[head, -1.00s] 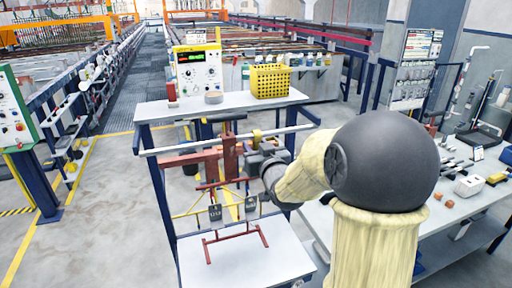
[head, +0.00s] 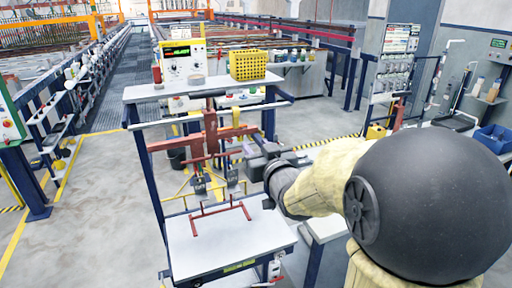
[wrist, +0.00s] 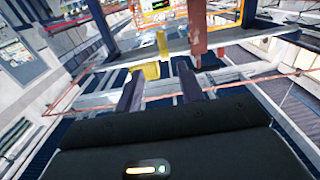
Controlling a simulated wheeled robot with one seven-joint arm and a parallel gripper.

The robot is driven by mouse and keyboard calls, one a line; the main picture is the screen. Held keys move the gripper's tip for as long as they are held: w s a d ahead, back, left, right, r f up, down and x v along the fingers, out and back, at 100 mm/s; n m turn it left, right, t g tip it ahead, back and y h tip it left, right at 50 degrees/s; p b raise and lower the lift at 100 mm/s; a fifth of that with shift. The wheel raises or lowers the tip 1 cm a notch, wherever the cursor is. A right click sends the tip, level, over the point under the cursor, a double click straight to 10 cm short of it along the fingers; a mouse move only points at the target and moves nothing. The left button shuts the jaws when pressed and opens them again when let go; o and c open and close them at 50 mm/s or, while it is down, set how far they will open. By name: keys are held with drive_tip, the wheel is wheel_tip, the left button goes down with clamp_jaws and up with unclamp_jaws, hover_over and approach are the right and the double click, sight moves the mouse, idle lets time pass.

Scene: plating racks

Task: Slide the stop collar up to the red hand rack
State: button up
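The red hand rack (head: 211,130) hangs on the pale horizontal rail (head: 168,122) of the stand, with thin red and yellow arms below it. A small yellow piece, which looks like the stop collar (head: 236,118), sits on the rail just right of the rack, with a small gap between them. In the wrist view the yellow collar (wrist: 151,71) is ahead of my fingers and a red upright (wrist: 200,42) stands right of it. My gripper (wrist: 160,88) is open and empty, fingers apart. In the head view my gripper (head: 252,147) is below and right of the collar.
The stand's upper shelf (head: 140,92) carries a control box (head: 183,62) and a yellow basket (head: 248,65). A red frame (head: 193,226) lies on its lower white shelf (head: 225,250). Blue posts (head: 148,175) flank the rail. Open floor (head: 90,220) is at left.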

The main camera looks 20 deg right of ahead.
drive_tip(key=shift+s, duration=0.35)
drive_tip(key=shift+a, duration=0.1)
drive_tip(key=shift+c, duration=0.9)
drive_tip(key=shift+f, duration=0.2)
drive_tip(key=c, duration=0.4)
drive_tip(key=f+g, duration=0.1)
drive_tip(key=f, duration=0.2)
drive_tip(key=s+f+g+h, duration=0.1)
drive_tip(key=f+g, duration=0.1)
drive_tip(key=f, duration=0.1)
drive_tip(key=s+f+m+g, duration=0.1)
drive_tip(key=f, duration=0.2)
drive_tip(key=shift+s+g+h, duration=0.25)
drive_tip(key=shift+g+h, duration=0.05)
drive_tip(key=shift+g, duration=0.1)
clamp_jaws()
drive_tip(key=s+a+f+g, duration=0.2)
drive_tip(key=s+f+g, duration=0.8)
drive_tip(key=s, duration=0.7)
wheel_tip(320, 180, down, 4)
drive_tip(key=shift+a+r+g, duration=0.1)
drive_tip(key=shift+a+g, duration=0.15)
drive_tip(key=shift+g, duration=0.05)
